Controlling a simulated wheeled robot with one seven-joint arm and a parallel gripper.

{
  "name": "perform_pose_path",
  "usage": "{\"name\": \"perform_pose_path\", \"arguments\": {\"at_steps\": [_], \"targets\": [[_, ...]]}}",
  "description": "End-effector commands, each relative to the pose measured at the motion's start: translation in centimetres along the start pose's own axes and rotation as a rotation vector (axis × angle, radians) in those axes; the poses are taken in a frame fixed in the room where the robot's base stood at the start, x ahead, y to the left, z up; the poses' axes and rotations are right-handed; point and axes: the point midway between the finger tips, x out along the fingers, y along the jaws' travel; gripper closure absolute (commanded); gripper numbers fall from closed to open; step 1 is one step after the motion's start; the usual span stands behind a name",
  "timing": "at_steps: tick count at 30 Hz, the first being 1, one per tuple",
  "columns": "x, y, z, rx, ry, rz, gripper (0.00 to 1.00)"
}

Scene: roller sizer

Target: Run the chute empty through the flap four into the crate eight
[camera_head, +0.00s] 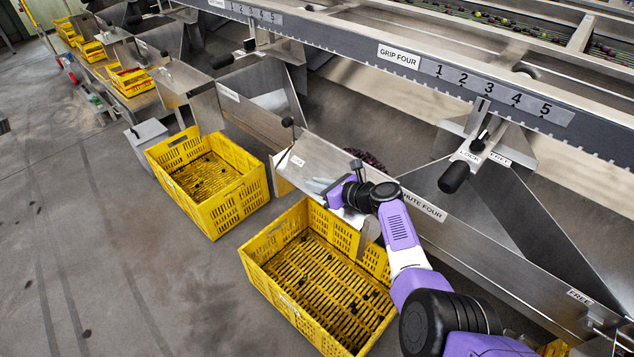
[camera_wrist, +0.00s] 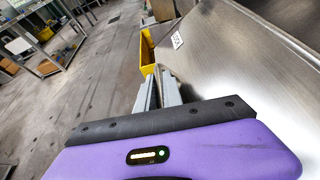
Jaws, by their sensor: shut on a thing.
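Chute four is a steel trough with its name plate (camera_head: 420,205) on its side, right of my gripper. A steel plate (camera_head: 318,162) with a small label lies at the chute's lower end; it also shows in the wrist view (camera_wrist: 225,70). My gripper (camera_head: 335,194) is shut at this end, on what looks like the thin steel edge of flap four (camera_wrist: 161,76). A few dark round fruits (camera_head: 366,158) show behind my wrist. Below stands a yellow crate (camera_head: 262,284) with scattered dark fruits on its floor. A second yellow crate (camera_head: 208,222) stands to its left. I cannot read their numbers.
The grip four lever (camera_head: 455,178) has a black knob beside lock and free labels. The sizer rail (camera_head: 400,62) runs above. Grey floor (camera_head: 100,250) at the left is clear.

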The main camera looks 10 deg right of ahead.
Motion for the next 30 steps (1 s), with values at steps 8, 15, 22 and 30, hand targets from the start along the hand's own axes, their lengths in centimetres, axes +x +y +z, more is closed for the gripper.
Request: {"name": "perform_pose_path", "arguments": {"at_steps": [8,15,22,30], "targets": [[0.0,0.2,-0.1,0.011,0.003,0.009,1.00],[0.0,0.2,-0.1,0.010,0.003,0.008,0.80],[0.0,0.1,0.0,0.008,0.001,0.006,0.80],[-1.8,0.1,0.3,0.008,0.001,0.004,0.80]]}}
